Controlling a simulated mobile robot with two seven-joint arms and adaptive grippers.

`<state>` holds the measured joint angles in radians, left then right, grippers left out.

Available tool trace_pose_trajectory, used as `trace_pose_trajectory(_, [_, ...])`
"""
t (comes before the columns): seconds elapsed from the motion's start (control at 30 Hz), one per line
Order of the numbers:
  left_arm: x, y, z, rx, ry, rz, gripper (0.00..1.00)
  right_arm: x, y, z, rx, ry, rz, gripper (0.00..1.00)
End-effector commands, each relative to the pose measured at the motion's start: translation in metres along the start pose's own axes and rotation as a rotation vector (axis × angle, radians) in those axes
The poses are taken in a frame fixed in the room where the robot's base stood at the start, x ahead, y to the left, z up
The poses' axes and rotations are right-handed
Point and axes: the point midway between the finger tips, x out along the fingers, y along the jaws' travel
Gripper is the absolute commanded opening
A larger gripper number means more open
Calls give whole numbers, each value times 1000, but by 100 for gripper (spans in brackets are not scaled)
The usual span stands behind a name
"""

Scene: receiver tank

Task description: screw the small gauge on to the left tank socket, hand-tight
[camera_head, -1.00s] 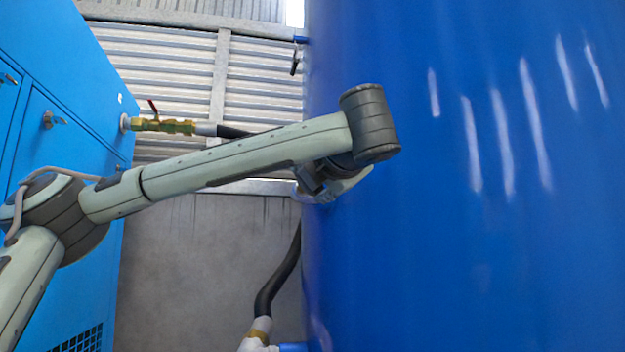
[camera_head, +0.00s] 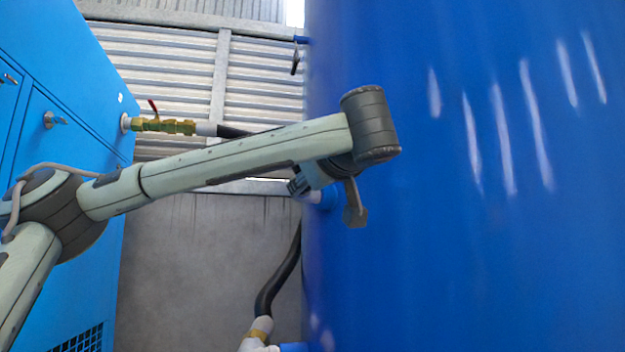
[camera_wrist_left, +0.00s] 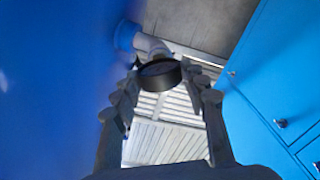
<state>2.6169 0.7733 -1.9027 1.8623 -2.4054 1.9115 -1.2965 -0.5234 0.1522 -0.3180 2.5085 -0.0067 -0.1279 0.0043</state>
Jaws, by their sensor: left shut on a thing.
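The small gauge (camera_wrist_left: 160,76), black-rimmed with a dark face, sits between the fingertips of my left gripper (camera_wrist_left: 159,80) in the left wrist view. The gripper is shut on it. Just beyond the gauge, a pale fitting (camera_wrist_left: 150,44) leads to a round blue socket (camera_wrist_left: 125,35) on the tank wall. Gauge and fitting look in line, but I cannot tell how far any thread is engaged. In the head view the blue socket (camera_head: 330,197) shows below my wrist; the gauge is hidden there. My right gripper is not in view.
The big blue tank (camera_head: 480,240) fills the right side. A light-blue cabinet (camera_head: 60,90) stands at left, with a brass valve (camera_head: 163,126) and black hose. Another hose (camera_head: 280,280) runs low beside the tank. The gap between cabinet and tank is open.

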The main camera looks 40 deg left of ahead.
Motion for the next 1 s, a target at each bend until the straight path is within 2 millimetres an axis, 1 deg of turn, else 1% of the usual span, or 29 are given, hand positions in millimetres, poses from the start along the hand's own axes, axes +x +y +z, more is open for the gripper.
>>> trace_pose_trajectory(0.03, [0,0,-1,163,2,1,0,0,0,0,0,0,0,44])
trace_pose_trajectory(0.17, [0,0,-1,618,4,1,0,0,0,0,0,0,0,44])
trace_pose_trajectory(0.2, [0,0,-1,758,4,1,0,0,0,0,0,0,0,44])
trace_pose_trajectory(0.27, [1,0,-1,970,5,0,0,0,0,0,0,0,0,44])
trace_pose_trajectory(0.3, [1,0,-2,1111,6,1,0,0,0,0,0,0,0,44])
trace_pose_trajectory(0.33, [1,0,0,1085,4,2,47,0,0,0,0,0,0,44])
trace_pose_trajectory(0.5, [1,0,0,1076,3,2,67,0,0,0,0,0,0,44])
trace_pose_trajectory(0.8, [0,0,0,1075,2,2,67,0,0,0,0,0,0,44])
trace_pose_trajectory(0.87, [-6,0,1,1075,3,3,67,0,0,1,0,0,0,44])
trace_pose_trajectory(1.0, [-26,0,1,1075,6,5,67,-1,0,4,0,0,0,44])
